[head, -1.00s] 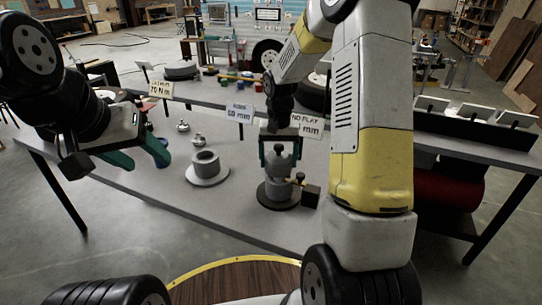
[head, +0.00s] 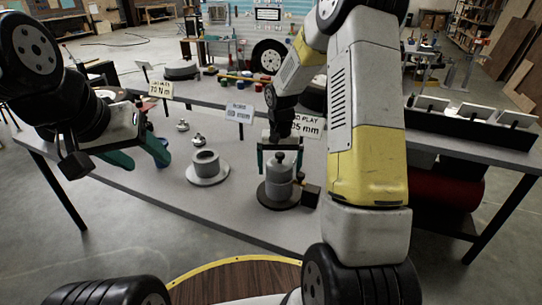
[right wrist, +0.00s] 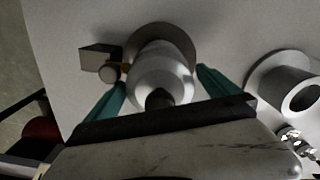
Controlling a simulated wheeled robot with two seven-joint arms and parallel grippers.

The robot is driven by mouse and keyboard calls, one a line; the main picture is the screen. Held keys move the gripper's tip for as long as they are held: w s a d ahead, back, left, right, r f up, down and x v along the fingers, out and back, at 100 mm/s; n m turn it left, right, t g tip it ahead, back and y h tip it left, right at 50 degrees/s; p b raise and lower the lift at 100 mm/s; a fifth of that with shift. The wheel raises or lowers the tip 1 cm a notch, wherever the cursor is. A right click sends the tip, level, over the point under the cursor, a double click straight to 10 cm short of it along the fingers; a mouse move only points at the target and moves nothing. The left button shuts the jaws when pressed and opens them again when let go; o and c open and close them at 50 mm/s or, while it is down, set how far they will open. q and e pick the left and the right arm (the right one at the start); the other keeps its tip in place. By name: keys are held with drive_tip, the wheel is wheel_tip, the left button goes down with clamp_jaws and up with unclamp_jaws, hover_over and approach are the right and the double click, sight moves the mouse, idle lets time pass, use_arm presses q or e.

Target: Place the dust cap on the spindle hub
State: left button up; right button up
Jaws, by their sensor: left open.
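The spindle hub (head: 279,192) is a grey cylinder on a round dark base on the grey table. A narrower grey, rounded piece, seemingly the dust cap (head: 281,163), sits upright on top of it. In the right wrist view the silver stack (right wrist: 162,70) ends in a dark tip near the camera. My right gripper (head: 280,158) is above the hub, fingers pointing down on either side of the top piece. In the right wrist view (right wrist: 160,88) small gaps show beside it. My left gripper (head: 141,157) is open and empty at the left, above the table.
A grey flanged ring (head: 207,180) stands left of the hub. Two small silver parts (head: 183,126) lie behind it. A dark block (head: 310,196) is close beside the hub on the right. Label cards (head: 239,113) stand behind. The table's front left is clear.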

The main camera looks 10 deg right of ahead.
wheel_tip(320, 180, up, 12)
drive_tip(key=shift+r, duration=0.2)
drive_tip(key=s+a+r+n+t+y, duration=0.1)
drive_tip(key=s+r+t, duration=0.2)
drive_tip(key=s, duration=0.9)
drive_tip(key=s+a+r+n+t+y, duration=0.1)
drive_tip(key=s+r+n+t, duration=0.1)
drive_tip(key=s+r, duration=0.7)
drive_tip(key=s+t, duration=0.1)
drive_tip(key=s, duration=0.2)
drive_tip(key=shift+s+r, duration=0.15)
drive_tip(key=shift+r, duration=0.05)
drive_tip(key=shift+a, duration=0.1)
